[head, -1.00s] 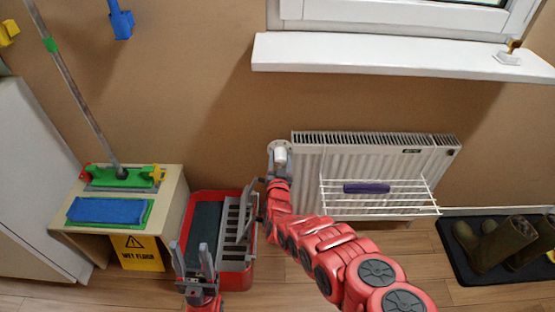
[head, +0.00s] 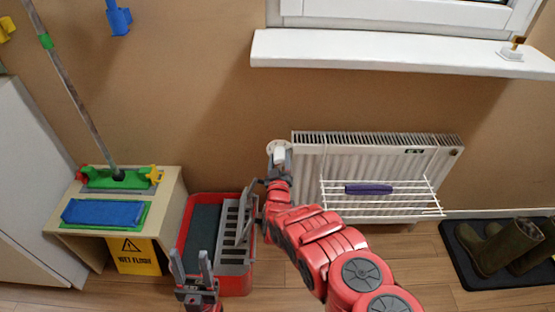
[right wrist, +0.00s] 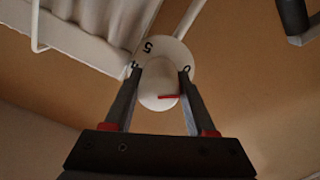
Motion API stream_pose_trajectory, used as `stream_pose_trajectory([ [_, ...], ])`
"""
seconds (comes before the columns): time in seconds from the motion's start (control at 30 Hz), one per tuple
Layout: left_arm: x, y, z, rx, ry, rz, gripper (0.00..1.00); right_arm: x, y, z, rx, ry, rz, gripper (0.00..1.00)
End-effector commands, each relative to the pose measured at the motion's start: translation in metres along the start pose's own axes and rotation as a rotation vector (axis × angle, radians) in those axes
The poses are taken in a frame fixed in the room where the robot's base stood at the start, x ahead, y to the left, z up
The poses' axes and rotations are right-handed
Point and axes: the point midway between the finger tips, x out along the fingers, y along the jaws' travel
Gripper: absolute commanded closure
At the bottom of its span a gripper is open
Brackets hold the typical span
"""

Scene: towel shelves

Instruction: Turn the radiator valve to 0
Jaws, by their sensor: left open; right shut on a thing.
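The radiator valve is a white knob (head: 279,155) at the upper left corner of the radiator. In the right wrist view, the valve knob (right wrist: 158,84) has a white dial (right wrist: 172,48) behind it with "5" and "0" readable and another number partly hidden by a finger. A red mark on the knob points to the right, below the 0. My right gripper (head: 279,167) is shut on the knob, with one finger on each side of it in the wrist view (right wrist: 158,78). My left gripper (head: 191,262) is open and empty, low in front of the red bucket.
The white radiator (head: 310,165) carries a wire rack (head: 400,203) with a purple cloth (head: 368,189). A red mop bucket (head: 235,284) stands left of my right arm. A windowsill (head: 400,56) juts out above. Boots (head: 505,248) stand on a dark mat at right.

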Motion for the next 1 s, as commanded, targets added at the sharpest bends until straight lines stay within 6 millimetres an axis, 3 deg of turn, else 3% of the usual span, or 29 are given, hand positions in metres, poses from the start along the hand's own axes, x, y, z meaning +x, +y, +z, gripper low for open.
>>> stream_pose_trajectory([
  [0.03,0.0,0.0,0.0,0.0,0.0,0.0,0.5,0.003,0.002,-0.007,-0.002,0.013,0.006,0.99],
  [0.43,0.0,0.0,0.0,0.0,0.0,0.0,0.5,0.002,0.002,-0.007,-0.008,0.014,0.005,0.99],
  [0.47,0.0,0.0,0.0,0.0,0.0,0.0,0.5,0.003,0.002,-0.007,-0.008,0.014,0.005,0.4],
  [0.5,0.0,0.0,0.0,0.0,0.0,0.0,0.5,0.002,0.001,-0.007,-0.008,0.013,0.005,0.33],
  [0.83,0.001,0.0,0.0,0.0,0.0,0.0,0.5,-0.001,0.0,-0.003,-0.009,0.004,0.0,0.31],
  [1.0,0.008,0.0,-0.001,0.0,0.0,0.0,0.5,-0.016,0.0,-0.004,-0.009,0.003,-0.001,0.31],
])
